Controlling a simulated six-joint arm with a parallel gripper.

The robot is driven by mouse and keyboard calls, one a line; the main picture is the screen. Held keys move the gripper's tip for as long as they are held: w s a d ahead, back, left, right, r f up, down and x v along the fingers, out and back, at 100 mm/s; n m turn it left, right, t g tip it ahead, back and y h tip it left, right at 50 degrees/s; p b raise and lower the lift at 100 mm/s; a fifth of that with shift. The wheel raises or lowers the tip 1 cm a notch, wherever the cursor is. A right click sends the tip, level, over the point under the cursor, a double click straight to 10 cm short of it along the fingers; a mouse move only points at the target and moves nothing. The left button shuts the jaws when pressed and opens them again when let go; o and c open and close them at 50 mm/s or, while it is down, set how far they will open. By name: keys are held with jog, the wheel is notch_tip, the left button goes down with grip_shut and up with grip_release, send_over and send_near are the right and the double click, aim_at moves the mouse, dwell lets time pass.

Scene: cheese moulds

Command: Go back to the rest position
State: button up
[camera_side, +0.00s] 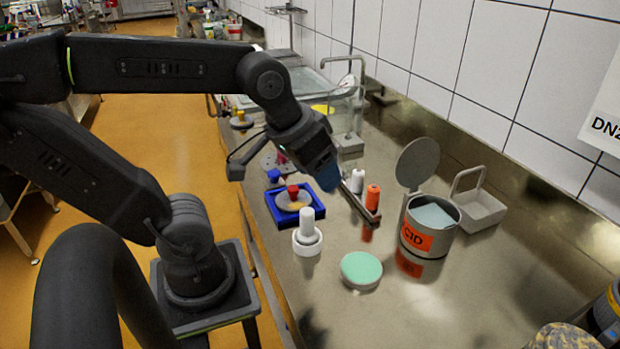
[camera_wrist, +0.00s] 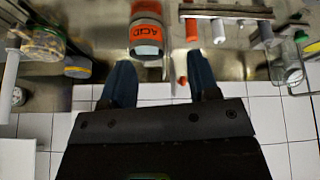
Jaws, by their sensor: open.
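My gripper (camera_side: 327,178) is above the steel worktop, near a narrow rack holding a white bottle (camera_side: 357,181) and an orange bottle (camera_side: 372,198). In the wrist view its two blue fingers (camera_wrist: 160,80) are spread apart with nothing held between them. A blue tray (camera_side: 329,218) stands to the lower left of the gripper, with a red-knobbed mould (camera_side: 292,193) in it. A white mould (camera_side: 307,243) with an upright white plunger stands in front of the tray. How high my fingertips are above the worktop is hard to tell.
A steel can (camera_side: 431,226) with an orange label and raised lid stands right of the rack; the wrist view shows it too (camera_wrist: 146,33). A grey basket (camera_side: 482,212) is beside it. A green-topped round tub (camera_side: 361,269) stands in front. A tiled wall (camera_side: 450,60) runs behind.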

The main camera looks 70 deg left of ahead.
jog(key=shift+s+d+f+m, duration=0.25)
jog(key=shift+s+d+m, duration=0.2)
jog(key=shift+m, duration=0.1)
jog(key=shift+s+d+f+m, duration=0.2)
jog(key=shift+s+d+m, duration=0.15)
jog(key=shift+m, duration=0.2)
jog(key=shift+c, duration=0.3)
dwell(0.9)
